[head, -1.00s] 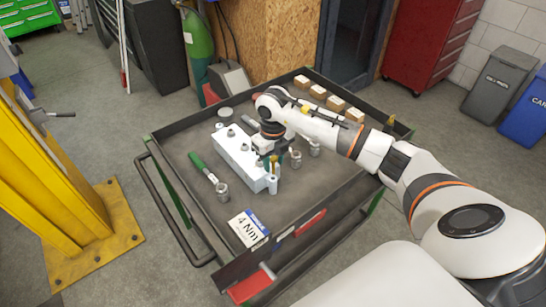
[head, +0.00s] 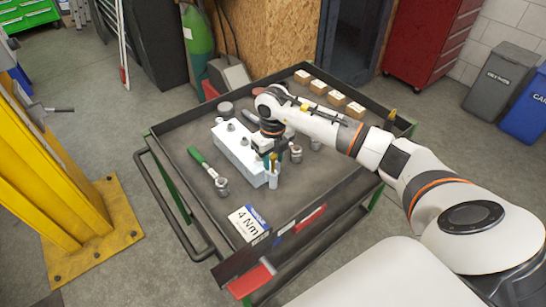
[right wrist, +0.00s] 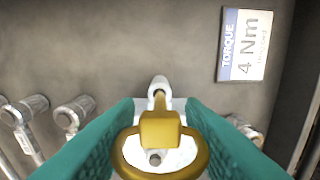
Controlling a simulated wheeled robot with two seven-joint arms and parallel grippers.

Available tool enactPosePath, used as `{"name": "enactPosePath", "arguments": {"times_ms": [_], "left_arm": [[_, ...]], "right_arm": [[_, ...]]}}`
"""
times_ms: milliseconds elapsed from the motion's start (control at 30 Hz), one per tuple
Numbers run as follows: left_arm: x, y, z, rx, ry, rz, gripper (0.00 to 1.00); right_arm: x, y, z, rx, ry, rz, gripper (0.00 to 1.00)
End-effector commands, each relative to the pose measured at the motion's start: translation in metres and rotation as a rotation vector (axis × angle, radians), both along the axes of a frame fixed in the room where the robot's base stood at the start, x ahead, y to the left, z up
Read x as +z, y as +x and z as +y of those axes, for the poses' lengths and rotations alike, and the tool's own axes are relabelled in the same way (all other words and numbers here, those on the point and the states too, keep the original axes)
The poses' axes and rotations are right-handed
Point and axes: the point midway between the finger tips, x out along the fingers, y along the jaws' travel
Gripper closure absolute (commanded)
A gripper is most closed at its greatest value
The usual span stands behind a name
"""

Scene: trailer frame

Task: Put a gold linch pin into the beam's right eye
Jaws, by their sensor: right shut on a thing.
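The white beam (head: 235,152) lies on the cart, with several round grey fittings on top. A small grey cylindrical eye (head: 273,182) stands at its near right end. My right gripper (head: 275,157) is over that end. In the right wrist view its teal fingers (right wrist: 158,140) are shut on the gold linch pin (right wrist: 160,129), with the ring toward the camera. The pin's shank points at the silver eye (right wrist: 158,86). Whether the tip is inside the eye or just above it, I cannot tell. My left gripper is out of view.
The cart (head: 185,225) has raised dark rims. A green-handled tool (head: 200,160), metal fittings (head: 295,153) and a 4 Nm torque card (head: 248,222) lie around the beam. Small boxes (head: 337,98) line the back right.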

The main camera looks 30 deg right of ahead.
Motion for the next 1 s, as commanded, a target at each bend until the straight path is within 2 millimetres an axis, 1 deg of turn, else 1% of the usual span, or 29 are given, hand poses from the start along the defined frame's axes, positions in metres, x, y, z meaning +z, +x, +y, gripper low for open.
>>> {"name": "enactPosePath", "arguments": {"times_ms": [100, 1000], "left_arm": [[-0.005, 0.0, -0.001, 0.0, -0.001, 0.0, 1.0], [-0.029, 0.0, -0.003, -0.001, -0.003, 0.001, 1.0]], "right_arm": [[-0.006, 0.0, 0.0, 0.0, 0.0, 0.0, 0.82], [-0.037, 0.0, 0.0, -0.001, 0.0, 0.001, 0.82]]}}
